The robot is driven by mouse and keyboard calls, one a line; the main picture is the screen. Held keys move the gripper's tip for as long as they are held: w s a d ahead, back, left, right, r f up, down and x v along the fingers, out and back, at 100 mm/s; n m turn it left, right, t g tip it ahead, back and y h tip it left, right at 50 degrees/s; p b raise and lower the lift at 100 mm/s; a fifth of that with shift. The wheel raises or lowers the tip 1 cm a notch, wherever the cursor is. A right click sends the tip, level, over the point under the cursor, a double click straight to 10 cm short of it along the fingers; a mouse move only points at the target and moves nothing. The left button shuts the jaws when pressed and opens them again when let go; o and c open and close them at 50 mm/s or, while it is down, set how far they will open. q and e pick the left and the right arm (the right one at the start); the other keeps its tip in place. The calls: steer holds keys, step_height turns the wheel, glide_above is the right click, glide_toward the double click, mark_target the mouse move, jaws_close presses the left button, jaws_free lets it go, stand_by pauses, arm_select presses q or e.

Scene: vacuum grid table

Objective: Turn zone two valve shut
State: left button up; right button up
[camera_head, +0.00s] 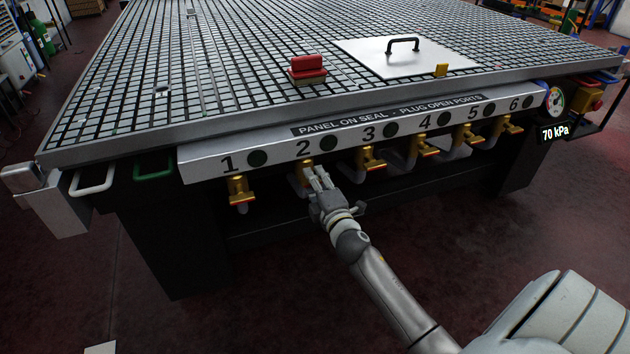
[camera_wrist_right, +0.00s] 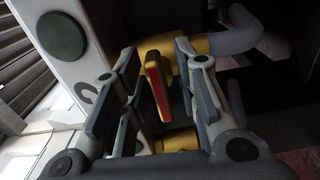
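The zone two valve (camera_head: 304,173) is a brass-yellow valve under the number 2 on the front rail of the grid table. Its handle, with a red stripe, shows in the right wrist view (camera_wrist_right: 157,82). My right gripper (camera_head: 319,178) is at this valve and partly hides it in the head view. In the wrist view the right gripper's fingers (camera_wrist_right: 160,92) are open, one on each side of the handle, with a visible gap. The exact handle angle is hard to tell. My left gripper is not in view.
Similar valves hang along the rail (camera_head: 345,133), including zone one (camera_head: 240,190) to the left and zone three (camera_head: 370,158) to the right. A gauge (camera_head: 555,100) and a 70 kPa display (camera_head: 555,132) are at the right end. A white panel (camera_head: 400,62) and red block (camera_head: 307,68) lie on the table.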

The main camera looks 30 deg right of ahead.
steer(key=shift+s, duration=0.1)
steer(key=v, duration=1.2)
stand_by(0.4)
